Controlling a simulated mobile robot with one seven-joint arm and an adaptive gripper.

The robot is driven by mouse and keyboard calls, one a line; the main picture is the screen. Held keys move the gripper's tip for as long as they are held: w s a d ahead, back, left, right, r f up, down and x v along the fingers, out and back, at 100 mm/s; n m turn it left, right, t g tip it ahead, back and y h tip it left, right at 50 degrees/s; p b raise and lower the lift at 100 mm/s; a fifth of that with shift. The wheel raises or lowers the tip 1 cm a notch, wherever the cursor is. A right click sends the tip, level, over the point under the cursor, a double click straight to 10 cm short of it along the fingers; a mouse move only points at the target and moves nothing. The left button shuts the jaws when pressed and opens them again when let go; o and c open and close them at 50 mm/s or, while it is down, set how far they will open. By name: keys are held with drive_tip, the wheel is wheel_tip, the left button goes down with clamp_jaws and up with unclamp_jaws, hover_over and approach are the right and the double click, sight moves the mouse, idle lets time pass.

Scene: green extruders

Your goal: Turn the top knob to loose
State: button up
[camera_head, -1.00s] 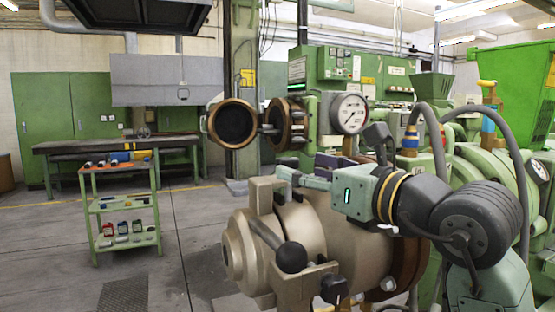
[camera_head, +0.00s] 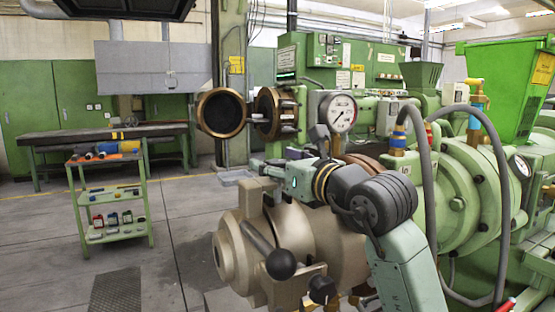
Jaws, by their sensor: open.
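A beige extruder head (camera_head: 298,236) stands in the middle foreground. A black ball knob (camera_head: 281,264) on a short lever sits on its front, with a smaller black knob (camera_head: 322,289) lower right. A beige bracket (camera_head: 256,190) stands on top of the head; any knob on it cannot be made out. My gripper (camera_head: 266,168) is open and empty. It points left, just above and behind the top bracket. I cannot tell whether its fingers touch anything.
Round open flanges (camera_head: 221,112) and a pressure gauge (camera_head: 338,112) stand behind my gripper. Grey hoses (camera_head: 427,180) arch at the right. A green cart (camera_head: 113,196) with bottles is at the left. The floor between cart and extruder is clear.

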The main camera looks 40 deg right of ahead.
drive_tip(key=shift+c, duration=0.5)
drive_tip(key=c, duration=1.1)
